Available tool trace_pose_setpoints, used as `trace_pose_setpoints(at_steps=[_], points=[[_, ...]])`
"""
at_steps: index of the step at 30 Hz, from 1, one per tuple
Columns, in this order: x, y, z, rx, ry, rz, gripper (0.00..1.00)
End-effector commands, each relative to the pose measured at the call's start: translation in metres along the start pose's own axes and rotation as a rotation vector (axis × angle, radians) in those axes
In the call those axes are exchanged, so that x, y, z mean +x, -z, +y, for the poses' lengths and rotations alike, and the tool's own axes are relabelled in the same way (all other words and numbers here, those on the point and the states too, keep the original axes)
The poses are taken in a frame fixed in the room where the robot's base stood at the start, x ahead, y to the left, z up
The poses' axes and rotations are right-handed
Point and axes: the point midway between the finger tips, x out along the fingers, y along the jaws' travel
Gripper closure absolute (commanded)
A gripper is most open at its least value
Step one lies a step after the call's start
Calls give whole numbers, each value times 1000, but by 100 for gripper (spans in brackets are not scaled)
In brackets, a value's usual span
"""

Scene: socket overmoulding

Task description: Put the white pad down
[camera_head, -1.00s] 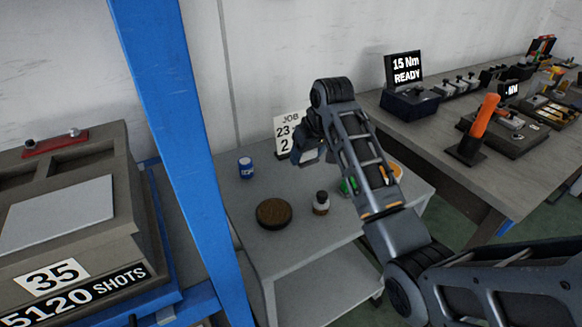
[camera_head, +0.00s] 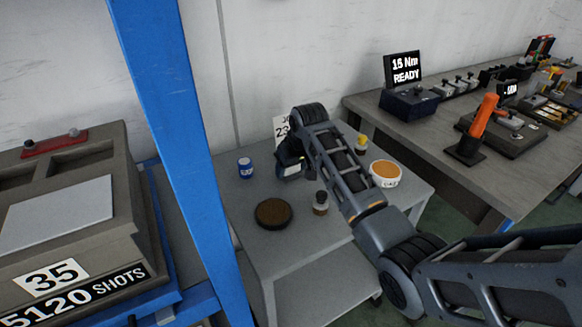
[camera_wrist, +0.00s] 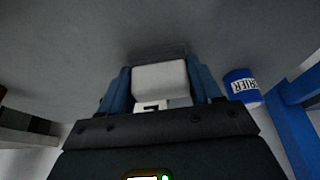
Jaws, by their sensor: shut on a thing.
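The white pad (camera_wrist: 160,80) shows in the wrist view, held between the two blue fingers of my gripper (camera_wrist: 160,92). My gripper is shut on it, just above or at the grey table surface; I cannot tell whether the pad touches it. In the head view my gripper (camera_head: 289,168) is low over the grey table (camera_head: 290,250), between the blue can and the bottle.
A blue can (camera_head: 245,168), a round brown-topped disc (camera_head: 273,213), a dark-capped bottle (camera_head: 320,203) and an orange-filled white tub (camera_head: 385,173) stand close by. A job card (camera_head: 281,127) stands behind. A blue post (camera_head: 180,150) rises at the left.

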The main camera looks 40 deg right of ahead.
Motion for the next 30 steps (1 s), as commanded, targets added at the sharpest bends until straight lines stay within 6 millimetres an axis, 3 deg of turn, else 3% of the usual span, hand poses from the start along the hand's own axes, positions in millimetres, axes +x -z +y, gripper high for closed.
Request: trace_pose_setpoints(at_steps=[11,12,19,30], points=[[11,-6,0,-1,0,-3,65],[11,-6,0,-1,0,-4,34],[14,-9,-2,-1,1,-10,12],[15,-10,-6,-7,6,-12,11]])
